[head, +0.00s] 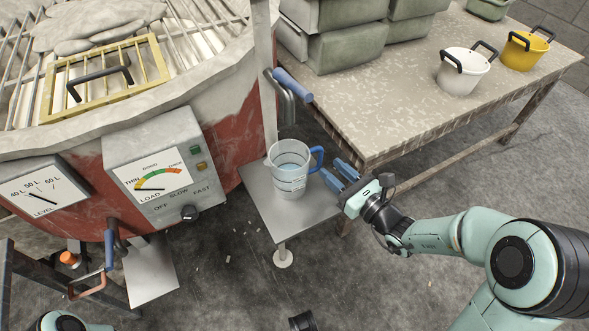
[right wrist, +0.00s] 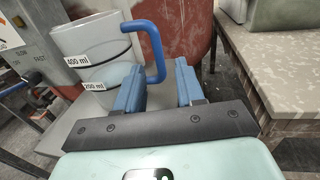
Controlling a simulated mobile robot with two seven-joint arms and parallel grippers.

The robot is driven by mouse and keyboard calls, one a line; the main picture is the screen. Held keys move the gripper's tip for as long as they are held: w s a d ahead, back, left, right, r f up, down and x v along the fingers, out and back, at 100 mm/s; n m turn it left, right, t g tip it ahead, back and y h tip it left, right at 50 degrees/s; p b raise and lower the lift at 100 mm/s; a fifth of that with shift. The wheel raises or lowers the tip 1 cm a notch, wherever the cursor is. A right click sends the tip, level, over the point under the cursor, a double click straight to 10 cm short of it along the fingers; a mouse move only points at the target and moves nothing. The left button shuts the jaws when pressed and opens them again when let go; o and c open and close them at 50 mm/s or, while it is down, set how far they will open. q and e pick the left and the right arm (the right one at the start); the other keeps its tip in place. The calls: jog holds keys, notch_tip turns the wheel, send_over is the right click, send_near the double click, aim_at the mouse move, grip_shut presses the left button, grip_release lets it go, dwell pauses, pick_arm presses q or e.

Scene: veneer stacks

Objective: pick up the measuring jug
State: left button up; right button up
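The measuring jug (head: 289,177) is clear, with a blue handle (head: 317,158) on its right side. It stands upright on a small grey metal shelf (head: 262,200). In the right wrist view the jug (right wrist: 95,60) shows 400 ml and 200 ml labels, and its handle (right wrist: 155,45) reaches down behind the gap between my fingers. My right gripper (head: 340,176) is open, its two blue fingers apart and empty, just right of the handle. It also shows in the right wrist view (right wrist: 160,82). My left gripper is not in view.
A large red and white vat (head: 225,100) with a gauge box (head: 165,170) stands left of the jug. A blue-handled lever (head: 292,86) is above the jug. The table (head: 385,100) at the right holds green bins (head: 345,47), a white bucket (head: 465,72) and a yellow bucket (head: 524,50).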

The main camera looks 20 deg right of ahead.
aim_at(319, 166)
jog(key=x, duration=0.5)
jog(key=shift+w+a+b, duration=0.15)
jog(key=shift+w+b, duration=0.15)
jog(key=shift+b, duration=0.05)
jog(key=shift+r, duration=0.1)
grip_shut()
